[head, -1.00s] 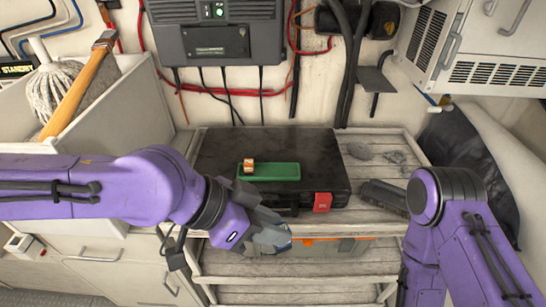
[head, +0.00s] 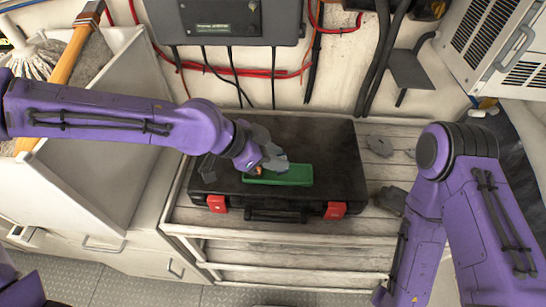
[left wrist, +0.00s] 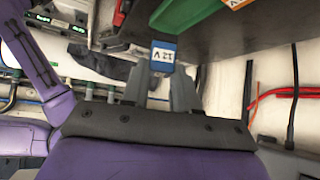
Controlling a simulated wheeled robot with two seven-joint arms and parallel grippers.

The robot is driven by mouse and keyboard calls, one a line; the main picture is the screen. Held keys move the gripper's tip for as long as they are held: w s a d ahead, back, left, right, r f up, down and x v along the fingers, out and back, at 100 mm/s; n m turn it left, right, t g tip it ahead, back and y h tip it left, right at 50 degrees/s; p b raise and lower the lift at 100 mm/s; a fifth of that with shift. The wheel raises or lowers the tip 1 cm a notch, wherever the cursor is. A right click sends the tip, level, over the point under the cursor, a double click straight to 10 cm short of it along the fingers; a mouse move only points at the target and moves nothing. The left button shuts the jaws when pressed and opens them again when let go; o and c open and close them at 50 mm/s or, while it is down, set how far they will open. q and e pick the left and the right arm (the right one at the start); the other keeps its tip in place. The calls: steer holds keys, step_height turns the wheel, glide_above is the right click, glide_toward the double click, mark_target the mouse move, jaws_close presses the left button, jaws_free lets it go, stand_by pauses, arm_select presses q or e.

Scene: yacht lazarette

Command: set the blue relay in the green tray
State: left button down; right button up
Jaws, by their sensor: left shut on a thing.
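The blue relay (left wrist: 163,57), with a white 12 V label, is between the fingers of my left gripper (left wrist: 160,88) in the left wrist view. In the head view my left gripper (head: 272,160) is over the left part of the green tray (head: 290,177) and hides the relay. The tray lies on a black case; part of it shows in the left wrist view (left wrist: 186,14). I cannot tell whether the relay touches the tray. My right gripper is out of view.
A small orange block (head: 259,171) sits at the tray's left end, partly hidden by my left gripper; it also shows in the left wrist view (left wrist: 236,3). The black case (head: 335,160) with red latches rests on a slatted bench (head: 385,175). The tray's right part is clear.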

arm_select(q)
steer(key=w+f, duration=0.2)
steer(key=f, duration=0.1)
steer(key=w+f+p, duration=0.1)
steer(key=w, duration=0.1)
steer(key=shift+w+a+f, duration=0.1)
steer(key=shift+a+f, duration=0.1)
steer(key=shift+a, duration=0.05)
steer(key=f, duration=0.3)
steer(key=shift+s+p, duration=0.3)
steer(key=shift+s, duration=0.05)
steer(key=shift+w+f, duration=0.25)
steer(key=shift+w, duration=0.05)
steer(key=c, duration=0.9)
jaws_free()
steer(key=shift+o, duration=0.2)
steer(key=shift+s+a+r, duration=0.1)
steer(key=shift+s, duration=0.05)
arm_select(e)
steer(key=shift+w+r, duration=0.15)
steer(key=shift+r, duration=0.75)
arm_select(q)
steer(key=shift+r, duration=0.1)
steer(key=b+v, duration=0.1)
steer(key=v, duration=1)
steer(key=shift+a+r, duration=0.25)
steer(key=shift+r, duration=0.05)
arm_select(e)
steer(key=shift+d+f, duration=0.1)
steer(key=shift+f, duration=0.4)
